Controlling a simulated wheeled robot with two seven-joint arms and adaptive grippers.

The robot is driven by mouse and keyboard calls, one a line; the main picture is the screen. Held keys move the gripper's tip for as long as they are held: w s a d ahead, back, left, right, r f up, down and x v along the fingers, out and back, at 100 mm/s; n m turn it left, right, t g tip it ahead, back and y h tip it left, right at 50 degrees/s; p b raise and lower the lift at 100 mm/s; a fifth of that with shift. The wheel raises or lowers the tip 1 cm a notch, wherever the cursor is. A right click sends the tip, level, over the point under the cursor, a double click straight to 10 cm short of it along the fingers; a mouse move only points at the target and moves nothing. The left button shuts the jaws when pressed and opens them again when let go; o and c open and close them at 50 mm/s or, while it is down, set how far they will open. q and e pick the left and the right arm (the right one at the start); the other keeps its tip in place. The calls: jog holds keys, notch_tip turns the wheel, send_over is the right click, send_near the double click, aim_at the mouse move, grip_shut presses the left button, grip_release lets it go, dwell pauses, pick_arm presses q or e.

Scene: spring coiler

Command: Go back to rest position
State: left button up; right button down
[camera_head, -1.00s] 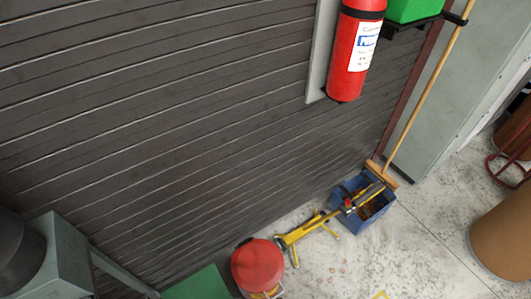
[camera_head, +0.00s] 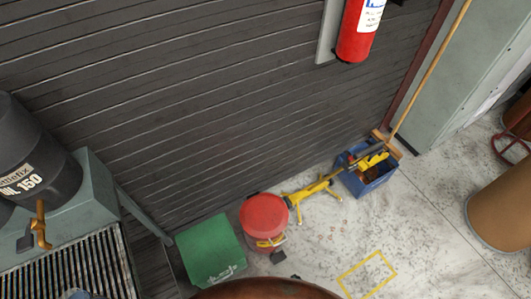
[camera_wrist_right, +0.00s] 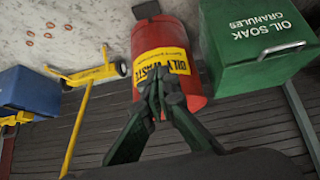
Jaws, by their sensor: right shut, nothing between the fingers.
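My right gripper (camera_wrist_right: 160,88) shows in the right wrist view, its dark fingers together and empty. Behind its fingertips in that view is a red oily waste can (camera_wrist_right: 168,50) with a yellow label; I cannot tell how far apart they are. The can also shows in the head view (camera_head: 264,216), standing on the floor by the wall. I cannot make out either gripper in the head view.
A green oil soak box (camera_head: 210,250) sits left of the can. A yellow jack (camera_head: 308,192) and blue bin (camera_head: 368,179) stand right. A black drum (camera_head: 35,150) rests on a grated stand at left. A red extinguisher (camera_head: 360,30) hangs on the wall. Floor at right is partly clear.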

jog(key=s+d+f+m+g+h+p, duration=0.25)
jog(key=s+d+f+p, duration=0.25)
jog(key=s+d+f, duration=0.85)
pick_arm(q)
notch_tip(320, 180, up, 8)
jog(key=w+p, duration=0.2)
jog(key=p, duration=0.1)
jog(key=shift+w+t, duration=0.3)
jog(key=shift+w, duration=0.05)
pick_arm(e)
jog(key=s+d+f+m+g, duration=0.1)
jog(key=s+d+g, duration=0.1)
jog(key=s, duration=0.7)
jog(key=s+d+g, duration=0.2)
jog(key=s+d, duration=0.3)
jog(key=s, duration=0.5)
jog(key=shift+d+f+m+h, duration=0.15)
jog(key=shift+f+m+h, duration=0.2)
jog(key=shift+f+h, duration=0.1)
